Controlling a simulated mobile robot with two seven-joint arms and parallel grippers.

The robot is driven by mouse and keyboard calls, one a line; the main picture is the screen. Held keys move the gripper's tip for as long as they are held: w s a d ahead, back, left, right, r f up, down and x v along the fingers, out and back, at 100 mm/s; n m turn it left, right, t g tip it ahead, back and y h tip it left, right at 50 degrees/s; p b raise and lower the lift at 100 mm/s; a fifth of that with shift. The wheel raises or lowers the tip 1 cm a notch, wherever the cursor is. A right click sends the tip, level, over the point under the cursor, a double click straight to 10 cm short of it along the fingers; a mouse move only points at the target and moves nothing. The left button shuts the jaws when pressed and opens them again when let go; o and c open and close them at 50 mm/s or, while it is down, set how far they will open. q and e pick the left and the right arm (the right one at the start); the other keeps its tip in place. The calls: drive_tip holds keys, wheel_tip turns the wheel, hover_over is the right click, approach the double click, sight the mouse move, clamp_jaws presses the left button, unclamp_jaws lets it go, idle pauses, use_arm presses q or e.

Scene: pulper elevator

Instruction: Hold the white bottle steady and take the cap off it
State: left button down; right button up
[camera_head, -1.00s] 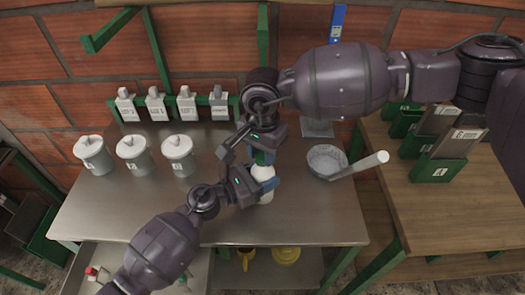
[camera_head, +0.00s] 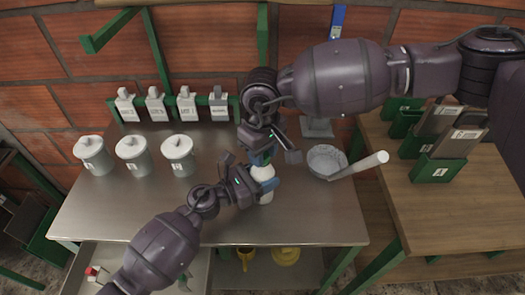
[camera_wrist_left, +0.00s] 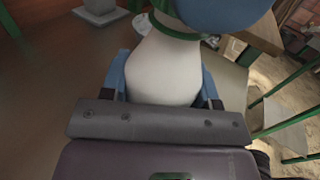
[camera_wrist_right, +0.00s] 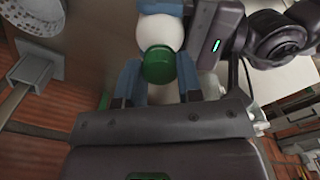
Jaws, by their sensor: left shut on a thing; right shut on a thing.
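The white bottle (camera_head: 265,173) stands upright near the right part of the steel table. My left gripper (camera_head: 267,186) is shut on its body from the side; the left wrist view shows the white body (camera_wrist_left: 163,68) between the blue fingers. The green cap (camera_wrist_right: 158,65) is at the bottle's neck, between the blue fingers of my right gripper (camera_wrist_right: 157,82), which is shut on it from above. A green rim (camera_wrist_left: 180,32) shows at the neck in the left wrist view. I cannot tell whether the cap is still threaded on.
Three lidded grey canisters (camera_head: 133,155) stand on the left of the steel table (camera_head: 310,222). A grey strainer bowl with a white handle (camera_head: 327,161) is close on the right. A wooden table (camera_head: 460,215) stands at right.

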drive_tip(key=shift+r, duration=0.35)
idle(0.6)
drive_tip(key=shift+r, duration=0.35)
drive_tip(key=shift+r, duration=0.55)
drive_tip(key=shift+r, duration=1.9)
use_arm(q)
drive_tip(key=shift+c, duration=1.4)
unclamp_jaws()
